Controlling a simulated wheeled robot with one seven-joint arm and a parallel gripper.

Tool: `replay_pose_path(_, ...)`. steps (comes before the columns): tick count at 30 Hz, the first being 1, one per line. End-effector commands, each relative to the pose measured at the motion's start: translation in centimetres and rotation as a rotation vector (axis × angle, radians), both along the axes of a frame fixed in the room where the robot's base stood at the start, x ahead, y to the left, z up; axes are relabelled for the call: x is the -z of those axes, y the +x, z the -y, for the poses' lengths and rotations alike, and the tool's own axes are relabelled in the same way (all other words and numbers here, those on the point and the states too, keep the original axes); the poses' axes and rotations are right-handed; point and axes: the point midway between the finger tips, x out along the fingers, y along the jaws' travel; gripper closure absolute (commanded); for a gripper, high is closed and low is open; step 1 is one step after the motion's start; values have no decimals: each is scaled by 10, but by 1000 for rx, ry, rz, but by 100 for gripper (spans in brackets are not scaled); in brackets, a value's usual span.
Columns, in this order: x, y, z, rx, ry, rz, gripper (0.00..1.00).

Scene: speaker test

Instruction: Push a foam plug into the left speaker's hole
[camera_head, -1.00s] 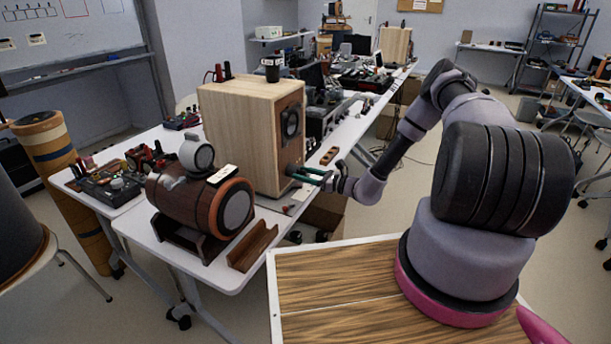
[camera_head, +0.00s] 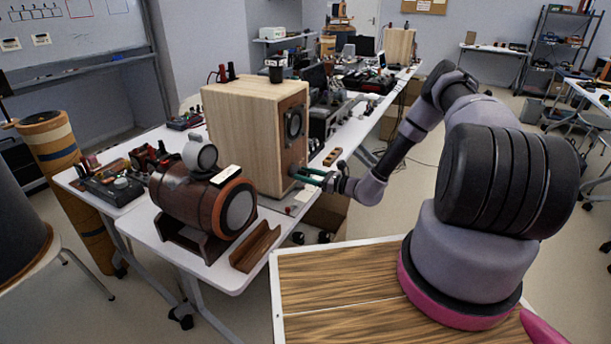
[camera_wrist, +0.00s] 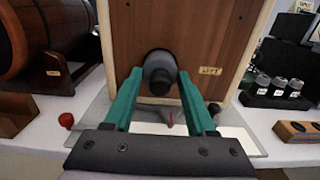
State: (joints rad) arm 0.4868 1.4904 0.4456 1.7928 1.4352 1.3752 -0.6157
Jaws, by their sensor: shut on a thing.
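The left speaker is a pale wooden box (camera_head: 240,125) with a brown front on the table. In the wrist view its brown front (camera_wrist: 215,35) fills the upper middle, with a "LEFT" label (camera_wrist: 209,71). My gripper (camera_wrist: 160,78), with green fingers, is shut on a dark grey foam plug (camera_wrist: 159,72). The plug is at the dark round hole low on the front; its body covers most of the hole, and I cannot tell how deep it sits. In the head view my gripper (camera_head: 300,175) is close against the lower front of this speaker.
A black holder (camera_wrist: 270,98) with several grey plugs stands at right in the wrist view. A wooden block (camera_wrist: 298,131) lies near it. A brown barrel-shaped speaker (camera_head: 200,200) and a wooden trough (camera_head: 255,247) stand left of my gripper. A small red ball (camera_wrist: 66,120) lies on the table.

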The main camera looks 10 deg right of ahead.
Motion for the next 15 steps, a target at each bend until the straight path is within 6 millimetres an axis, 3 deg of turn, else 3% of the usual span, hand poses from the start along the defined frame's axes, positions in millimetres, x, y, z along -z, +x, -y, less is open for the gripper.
replay_pose_path(15, 0, 8, -11, 0, 0, 0, 100)
